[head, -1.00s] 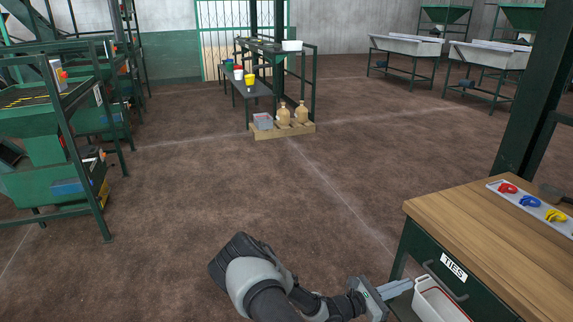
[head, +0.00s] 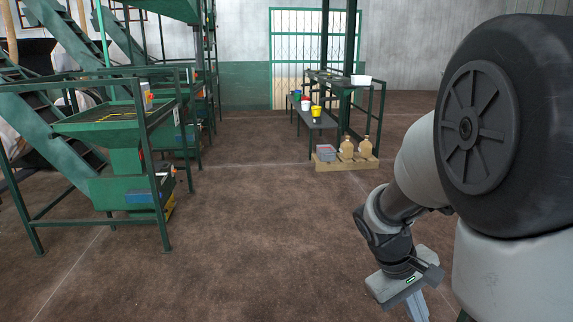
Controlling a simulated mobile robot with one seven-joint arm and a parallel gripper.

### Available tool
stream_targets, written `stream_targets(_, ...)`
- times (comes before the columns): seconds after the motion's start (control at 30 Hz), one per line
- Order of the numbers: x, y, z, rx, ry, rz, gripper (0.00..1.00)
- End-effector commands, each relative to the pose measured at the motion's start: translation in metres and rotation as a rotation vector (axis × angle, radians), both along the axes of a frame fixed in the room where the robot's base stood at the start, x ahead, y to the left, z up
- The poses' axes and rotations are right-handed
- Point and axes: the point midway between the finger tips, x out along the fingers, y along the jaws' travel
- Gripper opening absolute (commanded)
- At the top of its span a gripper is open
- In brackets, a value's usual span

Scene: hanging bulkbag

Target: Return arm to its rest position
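My arm is folded up close to the camera on the right side of the head view. Its large dark joint and pale links cover the right part of the picture. My gripper (head: 416,306) hangs at the lower right, pointing down and away from everything in sight. Its fingers show only in part, near the bottom edge, and I cannot tell how far apart they are. I see nothing held in it, but the fingertip area is partly cut off.
Green steel machinery with a frame (head: 150,160) and stairs stands at the left. A bench (head: 318,118) with coloured buckets stands at the back. A pallet (head: 346,165) with a grey crate and two tan jugs is before it. The brown floor ahead is clear.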

Motion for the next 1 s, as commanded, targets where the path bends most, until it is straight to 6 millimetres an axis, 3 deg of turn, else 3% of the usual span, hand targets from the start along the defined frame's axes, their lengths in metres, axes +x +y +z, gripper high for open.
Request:
stream_targets(0.03, -0.005, 0.013, 0.019, 0.051, -0.072, -0.022, 0.0)
stream_targets(0.2, -0.028, 0.06, 0.068, 0.216, -0.278, -0.081, 0.0)
stream_targets(0.4, -0.053, 0.099, 0.105, 0.347, -0.45, -0.11, 0.0)
stream_targets(0.77, -0.087, 0.141, 0.142, 0.483, -0.654, -0.119, 0.0)
stream_targets(0.8, -0.085, 0.14, 0.162, 0.48, -0.643, -0.121, 0.0)
stream_targets(1.0, -0.084, 0.139, 0.205, 0.478, -0.639, -0.121, 0.0)
